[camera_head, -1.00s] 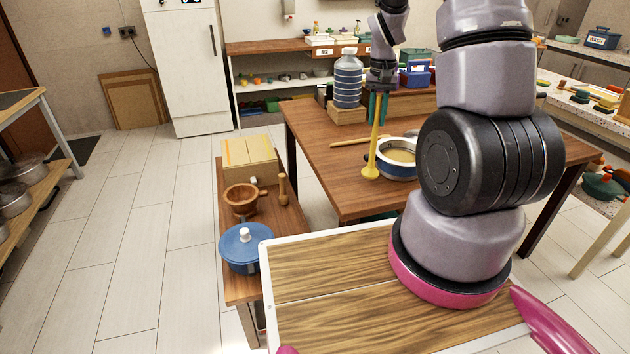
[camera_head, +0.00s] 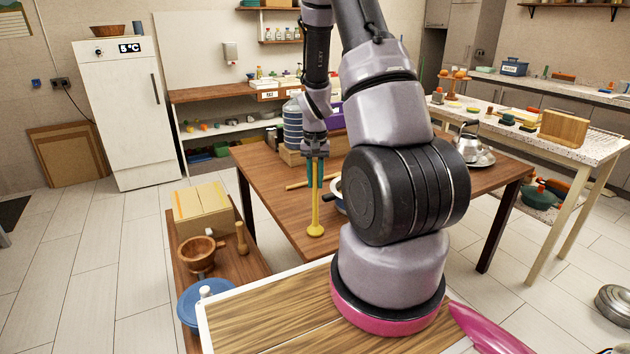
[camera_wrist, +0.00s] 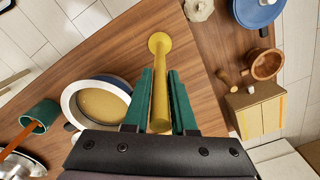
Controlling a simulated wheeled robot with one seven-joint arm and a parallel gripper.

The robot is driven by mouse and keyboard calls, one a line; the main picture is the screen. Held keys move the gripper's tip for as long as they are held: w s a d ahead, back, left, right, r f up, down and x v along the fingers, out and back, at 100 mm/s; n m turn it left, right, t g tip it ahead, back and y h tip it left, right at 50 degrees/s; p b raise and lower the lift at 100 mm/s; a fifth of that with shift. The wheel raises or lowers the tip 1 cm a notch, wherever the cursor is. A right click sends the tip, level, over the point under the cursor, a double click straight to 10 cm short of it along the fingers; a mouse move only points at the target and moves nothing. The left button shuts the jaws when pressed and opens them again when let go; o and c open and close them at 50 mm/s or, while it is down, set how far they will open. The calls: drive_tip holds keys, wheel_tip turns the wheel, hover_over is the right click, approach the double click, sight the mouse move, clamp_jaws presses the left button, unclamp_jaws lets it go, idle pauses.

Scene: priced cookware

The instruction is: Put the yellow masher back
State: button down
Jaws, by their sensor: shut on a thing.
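The yellow masher (camera_head: 315,215) hangs upright, round head down, over the front left part of the wooden table (camera_head: 277,214). My gripper (camera_head: 316,170) has green fingers and is shut on the masher's handle. In the wrist view the masher (camera_wrist: 159,75) runs between the green fingers (camera_wrist: 160,100), its round head pointing away. I cannot tell whether the head touches the table or hangs just above it.
A pot with tan contents (camera_wrist: 98,103) stands beside the masher, mostly hidden by my arm in the head view. A large bottle (camera_head: 293,125) stands behind.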

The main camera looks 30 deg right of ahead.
drive_tip(key=shift+f, duration=0.2)
drive_tip(key=c, duration=0.7)
unclamp_jaws()
drive_tip(key=shift+c, duration=0.2)
drive_tip(key=shift+r, duration=0.15)
wheel_tip(320, 180, up, 12)
drive_tip(key=shift+f, duration=0.1)
drive_tip(key=s+a+r+t, duration=0.2)
drive_tip(key=s+a+r, duration=0.2)
drive_tip(key=s+r, duration=0.2)
drive_tip(key=s+a+r+n+t+y, duration=0.1)
drive_tip(key=s+a+r, duration=0.4)
drive_tip(key=r, duration=0.5)
drive_tip(key=s+a+r+n+t+y, duration=0.1)
drive_tip(key=s+a+r+t, duration=0.3)
drive_tip(key=s+r, duration=0.4)
drive_tip(key=shift+s+a+r, duration=0.15)
drive_tip(key=shift+s+r, duration=0.1)
drive_tip(key=shift+s, duration=0.05)
